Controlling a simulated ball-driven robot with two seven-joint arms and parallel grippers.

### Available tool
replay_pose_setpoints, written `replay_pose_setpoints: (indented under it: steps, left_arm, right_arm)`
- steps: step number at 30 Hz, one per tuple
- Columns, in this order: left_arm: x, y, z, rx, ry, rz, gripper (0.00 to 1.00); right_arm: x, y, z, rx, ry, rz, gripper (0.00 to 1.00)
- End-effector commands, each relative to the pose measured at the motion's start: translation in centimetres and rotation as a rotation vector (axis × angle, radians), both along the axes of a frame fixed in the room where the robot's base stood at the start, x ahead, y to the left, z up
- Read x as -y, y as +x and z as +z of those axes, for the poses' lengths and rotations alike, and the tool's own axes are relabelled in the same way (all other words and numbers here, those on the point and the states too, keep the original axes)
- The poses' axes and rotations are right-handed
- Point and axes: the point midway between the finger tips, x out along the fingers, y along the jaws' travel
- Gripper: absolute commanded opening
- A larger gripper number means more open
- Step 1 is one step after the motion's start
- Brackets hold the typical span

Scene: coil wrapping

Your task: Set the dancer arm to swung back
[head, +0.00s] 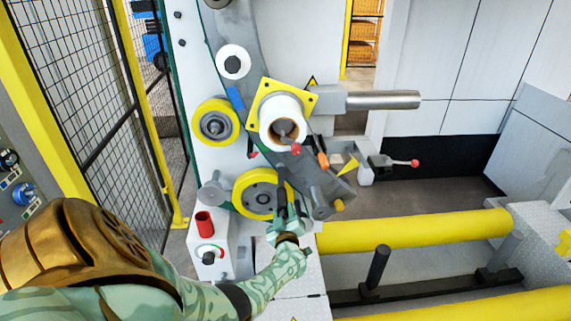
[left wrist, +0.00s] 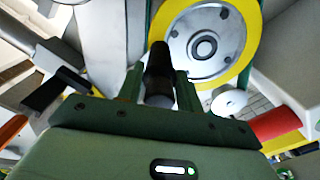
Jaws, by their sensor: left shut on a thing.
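My left gripper (head: 287,207) reaches up from the lower left to the machine's front, just right of the lower yellow-rimmed roller (head: 257,193). In the left wrist view its green fingers (left wrist: 160,90) are shut on a dark handle (left wrist: 159,70), which stands up between them. The handle appears to belong to the dancer arm; the gripper hides most of it in the head view, so the arm's exact swing position cannot be told. The roller also shows in the left wrist view (left wrist: 228,62), close behind the handle. My right gripper is out of view.
A white roll core (head: 283,112) on a yellow square plate is above the gripper. A red cylinder (head: 204,224) stands on a control box to the left. A red-tipped lever (head: 392,164) is on the right. Yellow rollers (head: 420,230) lie lower right; mesh fencing (head: 80,70) stands left.

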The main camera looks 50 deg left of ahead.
Motion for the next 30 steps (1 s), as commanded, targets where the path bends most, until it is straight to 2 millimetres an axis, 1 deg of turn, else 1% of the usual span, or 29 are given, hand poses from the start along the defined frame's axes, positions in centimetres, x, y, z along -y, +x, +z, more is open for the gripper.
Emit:
replay_pose_setpoints:
  steps: [1, 9, 10, 11, 19, 22, 26, 30]
  left_arm:
    - [0.0, -0.2, -0.3, -0.008, -0.002, 0.002, 0.0]
    - [0.0, -0.3, -0.3, -0.007, -0.001, 0.003, 0.0]
    - [0.0, -0.3, -0.3, -0.007, -0.001, 0.003, 0.41]
    - [0.0, -0.3, -0.3, -0.007, -0.001, 0.003, 0.47]
    - [0.0, -0.2, -0.1, -0.004, 0.0, 0.002, 0.47]
    - [0.6, -0.6, 0.0, -0.004, -0.001, 0.001, 0.47]
    - [2.4, -2.1, 0.3, -0.006, -0.002, 0.001, 0.47]
    - [5.4, -4.5, 0.4, -0.006, -0.004, 0.001, 0.47]
  right_arm:
    - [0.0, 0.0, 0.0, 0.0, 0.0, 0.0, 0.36]
    - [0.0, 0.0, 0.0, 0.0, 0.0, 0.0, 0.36]
    - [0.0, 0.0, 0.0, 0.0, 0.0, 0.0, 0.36]
    - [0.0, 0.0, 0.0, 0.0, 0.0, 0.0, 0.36]
    - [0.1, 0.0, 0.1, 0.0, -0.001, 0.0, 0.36]
    - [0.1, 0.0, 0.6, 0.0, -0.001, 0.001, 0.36]
    - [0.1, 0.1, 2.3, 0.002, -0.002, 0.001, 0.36]
    - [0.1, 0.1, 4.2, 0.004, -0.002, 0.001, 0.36]
